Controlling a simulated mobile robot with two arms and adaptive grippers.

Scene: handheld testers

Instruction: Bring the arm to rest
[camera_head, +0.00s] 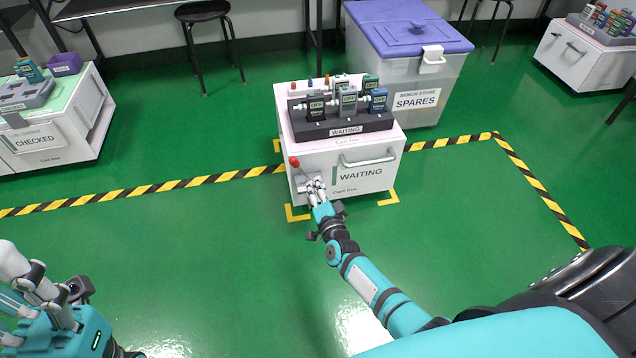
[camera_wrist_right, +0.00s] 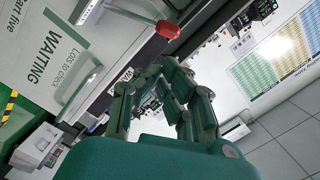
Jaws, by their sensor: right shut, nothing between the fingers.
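My right arm reaches out to the front of the white cart labelled WAITING (camera_head: 375,180). My right gripper (camera_head: 314,186) is shut and empty, close to the cart's left front, by a small grey plate there. A lever with a red knob (camera_head: 294,162) stands up just above the gripper. The knob also shows in the right wrist view (camera_wrist_right: 168,29), beyond and apart from the fingers (camera_wrist_right: 165,75). My left gripper (camera_head: 40,295) is at the lower left corner, partly cut off; its finger opening cannot be made out.
A dark rack (camera_head: 345,127) with several handheld testers stands on the cart. A grey SPARES bin (camera_head: 400,75) with a purple lid is behind it. A CHECKED cart (camera_head: 75,135) is at left. Striped floor tape (camera_head: 225,178) runs past the cart. The green floor in front is clear.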

